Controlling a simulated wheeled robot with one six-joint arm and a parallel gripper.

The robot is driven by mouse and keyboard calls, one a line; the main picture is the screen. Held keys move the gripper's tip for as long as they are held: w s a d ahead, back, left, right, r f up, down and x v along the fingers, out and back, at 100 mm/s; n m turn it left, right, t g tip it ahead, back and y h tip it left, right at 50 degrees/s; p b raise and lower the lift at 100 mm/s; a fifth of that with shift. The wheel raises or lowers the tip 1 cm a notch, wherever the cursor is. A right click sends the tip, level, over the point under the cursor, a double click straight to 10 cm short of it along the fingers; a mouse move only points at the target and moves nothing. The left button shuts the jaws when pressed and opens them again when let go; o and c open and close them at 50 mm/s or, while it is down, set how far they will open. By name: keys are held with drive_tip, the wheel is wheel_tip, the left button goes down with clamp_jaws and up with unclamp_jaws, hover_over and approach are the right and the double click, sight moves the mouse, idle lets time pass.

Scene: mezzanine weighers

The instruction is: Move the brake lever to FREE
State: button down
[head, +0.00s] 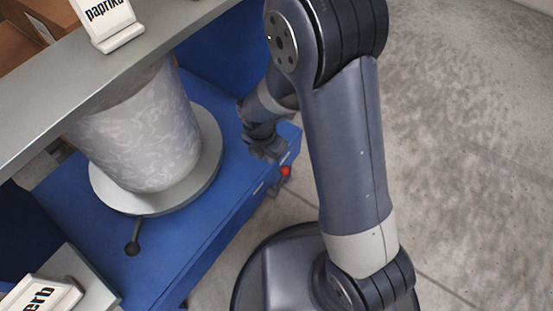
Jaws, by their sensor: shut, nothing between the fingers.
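A short lever with a red knob (286,171) sticks out at the front edge of the blue bench, near its right end. Small pale marks lie along that edge beside it, too small to read. A second, dark lever with a round black knob (132,248) stands by the near rim of the round turntable. I cannot read which lever is the brake or where FREE is. My gripper (270,155) is shut and empty, just above and left of the red knob. Whether it touches the red-knobbed lever cannot be told.
A large pale mottled drum (140,135) stands on the grey turntable (205,170), left of my gripper. A grey shelf (100,95) with a "paprika" sign (108,18) crosses above it. An "erb" sign (40,295) is at lower left. Concrete floor (460,150) at right is clear.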

drive_tip(key=b, duration=0.4)
hover_over(282, 171)
drive_tip(key=s+a, duration=0.3)
wheel_tip(282, 171, down, 9)
drive_tip(key=shift+w+d+f+b, duration=0.6)
drive_tip(key=shift+w+d+f, duration=0.45)
drive_tip(key=shift+f, duration=0.05)
drive_tip(key=shift+w+d+p, duration=0.3)
drive_tip(key=shift+w+p, duration=0.05)
drive_tip(key=shift+p, duration=0.05)
drive_tip(key=shift+w+d+f+p, duration=0.35)
drive_tip(key=shift+w+d+f, duration=0.4)
drive_tip(key=shift+w, duration=0.2)
drive_tip(key=shift+r, duration=0.1)
